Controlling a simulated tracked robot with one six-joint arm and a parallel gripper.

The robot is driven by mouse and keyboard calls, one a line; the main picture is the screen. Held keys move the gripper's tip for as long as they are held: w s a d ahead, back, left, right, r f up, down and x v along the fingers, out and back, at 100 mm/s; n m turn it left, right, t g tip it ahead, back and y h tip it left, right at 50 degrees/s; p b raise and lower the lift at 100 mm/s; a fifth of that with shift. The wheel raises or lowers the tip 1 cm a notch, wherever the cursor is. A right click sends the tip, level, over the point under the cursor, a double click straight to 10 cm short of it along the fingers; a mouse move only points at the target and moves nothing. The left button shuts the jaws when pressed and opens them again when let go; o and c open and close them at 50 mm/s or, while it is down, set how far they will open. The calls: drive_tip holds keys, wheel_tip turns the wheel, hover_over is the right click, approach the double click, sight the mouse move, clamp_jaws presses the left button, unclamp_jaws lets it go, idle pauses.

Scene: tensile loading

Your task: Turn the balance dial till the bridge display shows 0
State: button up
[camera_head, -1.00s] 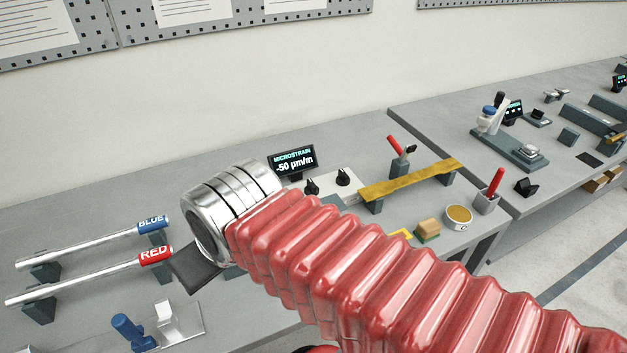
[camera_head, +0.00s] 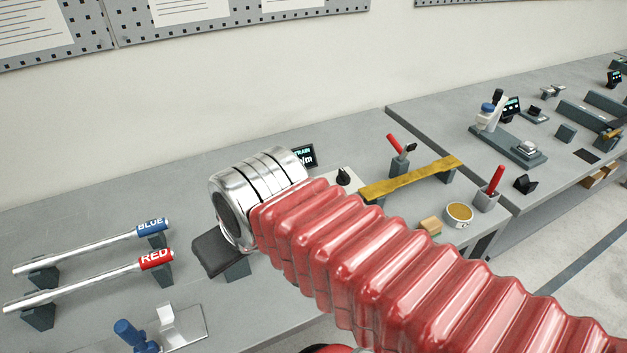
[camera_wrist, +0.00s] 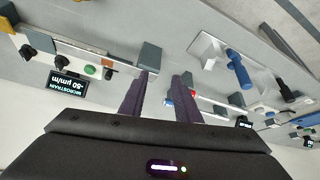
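The bridge display (camera_wrist: 67,87) reads -50 µm/m under MICROSTRAIN; its text is upside down in the wrist view. In the head view only the right part of the display (camera_head: 306,156) shows beside my arm. Two black knobs stand by the display in the wrist view, one nearer it (camera_wrist: 58,61) and one farther (camera_wrist: 28,51); I cannot tell which is the balance dial. One black knob (camera_head: 343,177) also shows in the head view; the other is hidden. My gripper (camera_wrist: 164,76) has its two dark fingers apart, empty, away from both knobs.
A yellow bar (camera_head: 412,179) lies on supports right of the knobs. A round tin (camera_head: 459,214) and a red-handled tool (camera_head: 496,180) stand near it. BLUE (camera_head: 95,247) and RED (camera_head: 90,283) rods rest on stands at the left. A blue-topped fixture (camera_head: 130,333) stands in front.

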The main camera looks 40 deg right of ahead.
drive_tip(key=w+d+m, duration=0.1)
drive_tip(key=w+d, duration=0.2)
drive_tip(key=d, duration=0.7)
drive_tip(key=w+d+m+g, duration=0.1)
drive_tip(key=w+d, duration=0.2)
drive_tip(key=d, duration=0.7)
drive_tip(key=w+d+m+h, duration=0.1)
drive_tip(key=w+d, duration=0.3)
drive_tip(key=d, duration=0.5)
drive_tip(key=shift+d, duration=0.4)
drive_tip(key=x, duration=1.3)
drive_tip(key=shift+d+f, duration=0.15)
drive_tip(key=shift+f, duration=0.3)
clamp_jaws()
